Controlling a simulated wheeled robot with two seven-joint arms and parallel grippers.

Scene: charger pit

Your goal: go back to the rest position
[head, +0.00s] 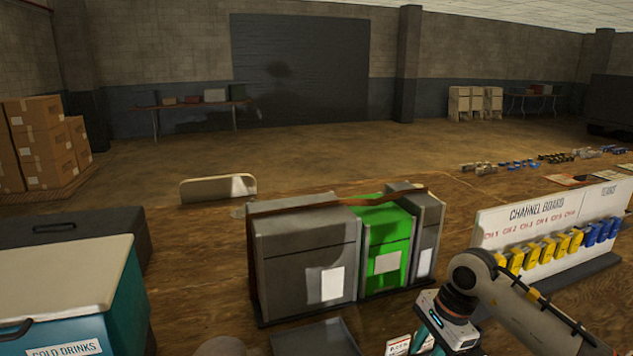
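My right arm comes in from the right, and its gripper (428,342) points down at the bottom edge, right of centre. Its teal fingers are partly cut off by the frame, so I cannot tell whether they are open or shut. A small white label card (397,345) shows just left of the fingers; I cannot tell whether they touch. My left gripper is not in view.
Grey and green bins (383,262) stand at centre, with a dark tray (315,338) in front. The channel board (530,215) with yellow and blue units is right. A cold drinks cooler (65,285) is left. Cardboard boxes (42,145) stand far left. The floor behind is largely clear.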

